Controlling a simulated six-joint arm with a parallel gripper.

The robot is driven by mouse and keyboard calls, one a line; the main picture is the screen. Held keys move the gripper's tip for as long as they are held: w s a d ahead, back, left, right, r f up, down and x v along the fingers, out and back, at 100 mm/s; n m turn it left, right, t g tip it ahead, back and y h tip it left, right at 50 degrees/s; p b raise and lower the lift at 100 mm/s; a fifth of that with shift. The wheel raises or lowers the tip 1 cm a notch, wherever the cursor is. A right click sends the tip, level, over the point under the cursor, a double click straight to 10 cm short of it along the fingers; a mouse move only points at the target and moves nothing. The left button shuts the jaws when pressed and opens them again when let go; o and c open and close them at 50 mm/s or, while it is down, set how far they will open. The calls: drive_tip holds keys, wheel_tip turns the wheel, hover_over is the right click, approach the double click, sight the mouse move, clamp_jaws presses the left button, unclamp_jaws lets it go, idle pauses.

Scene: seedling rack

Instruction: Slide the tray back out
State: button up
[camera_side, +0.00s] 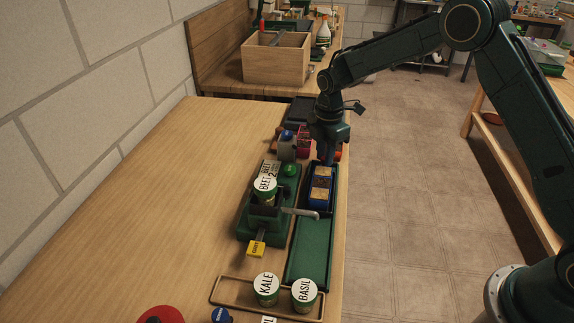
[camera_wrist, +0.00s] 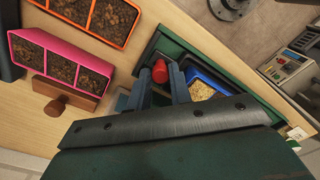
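A long green tray-like channel (camera_side: 309,250) runs along the right side of the bench. A blue tray (camera_side: 320,187) with tan filling sits in its far half; its corner shows in the wrist view (camera_wrist: 200,90). Beside the channel stands a green device (camera_side: 262,225) with a grey lever (camera_side: 300,212). My gripper (camera_side: 328,158) is low at the channel's far end. In the wrist view, my gripper's fingers (camera_wrist: 161,78) are on either side of a red knob (camera_wrist: 160,70). I cannot tell whether they press on it.
A pink planter (camera_wrist: 62,62) and an orange-rimmed planter (camera_wrist: 92,18) stand beside the channel's far end. Tins marked KALE (camera_side: 266,289) and BASIL (camera_side: 304,294) stand in a wooden holder at the near end. A BEET tin (camera_side: 265,190) is on the device.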

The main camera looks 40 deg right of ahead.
drive_tip(key=o, duration=0.4)
drive_tip(key=shift+w+d, duration=0.2)
drive_tip(key=shift+c, duration=0.2)
drive_tip(key=shift+o, duration=0.3)
drive_tip(key=shift+a, duration=0.1)
drive_tip(key=shift+r, duration=0.15)
wheel_tip(320, 180, up, 14)
drive_tip(key=shift+f, duration=0.2)
drive_tip(key=shift+s, duration=0.1)
